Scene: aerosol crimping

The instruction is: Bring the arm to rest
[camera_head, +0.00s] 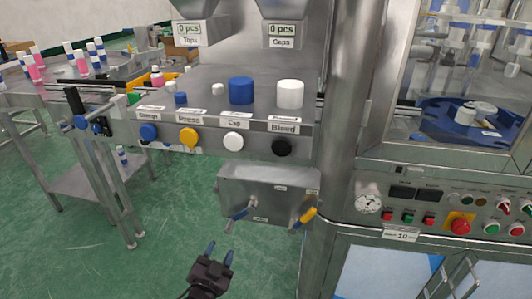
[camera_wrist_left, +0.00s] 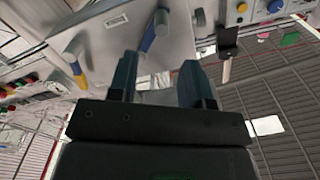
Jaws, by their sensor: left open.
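My left gripper (camera_head: 219,253) is open and empty at the bottom middle of the head view. It is in the air in front of the machine, below the grey valve box (camera_head: 268,195). Its two blue fingers also show apart in the left wrist view (camera_wrist_left: 158,80), with nothing between them. The box has a blue-handled lever (camera_head: 238,213) and a yellow-handled lever (camera_head: 304,217); the gripper is below and left of the blue one, apart from it. My right gripper is not in view.
Above the box is a steel shelf with blue, yellow, white and black knobs (camera_head: 233,141) and blue (camera_head: 241,91) and white (camera_head: 290,94) caps. A control panel (camera_head: 440,212) stands right. A conveyor table (camera_head: 70,90) with bottles is left. Green floor lies open at lower left.

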